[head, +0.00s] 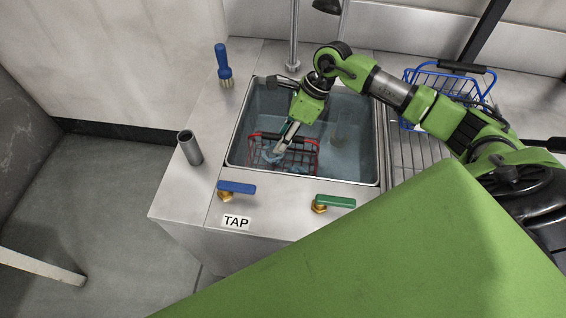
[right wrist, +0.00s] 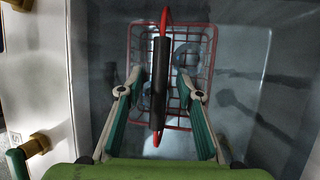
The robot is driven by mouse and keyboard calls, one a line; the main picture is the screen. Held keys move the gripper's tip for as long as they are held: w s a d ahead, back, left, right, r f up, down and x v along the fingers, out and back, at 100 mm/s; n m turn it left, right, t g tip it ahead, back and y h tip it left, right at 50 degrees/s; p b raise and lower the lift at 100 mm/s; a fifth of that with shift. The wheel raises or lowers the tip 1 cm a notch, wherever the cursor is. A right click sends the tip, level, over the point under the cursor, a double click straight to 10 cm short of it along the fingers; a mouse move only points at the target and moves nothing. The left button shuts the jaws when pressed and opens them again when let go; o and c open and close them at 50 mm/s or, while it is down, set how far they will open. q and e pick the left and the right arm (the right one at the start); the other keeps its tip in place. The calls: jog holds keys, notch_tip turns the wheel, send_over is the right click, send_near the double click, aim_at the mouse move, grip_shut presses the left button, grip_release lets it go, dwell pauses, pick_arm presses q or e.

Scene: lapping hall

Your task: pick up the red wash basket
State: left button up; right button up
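The red wash basket (head: 306,158) is a wire basket sitting low in the steel sink (head: 237,139). In the right wrist view the basket (right wrist: 213,62) shows from above, its black handle grip (right wrist: 159,95) upright on red ends. My right gripper (head: 284,143) reaches down into the sink over the basket. In the right wrist view the right gripper (right wrist: 158,82) is open, one finger on each side of the handle grip, with gaps on both sides. Bluish-grey pieces show in the basket; I cannot tell what they are. My left gripper is not in view.
A blue wire basket (head: 408,107) stands on the ribbed drainer to the right. A blue-handled brush (head: 223,66) and a grey metal tube (head: 189,147) stand on the left counter. Taps with a blue lever (head: 236,187) and a green lever (head: 335,201) line the front edge.

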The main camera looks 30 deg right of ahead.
grip_shut()
jog(key=shift+w+r, duration=0.1)
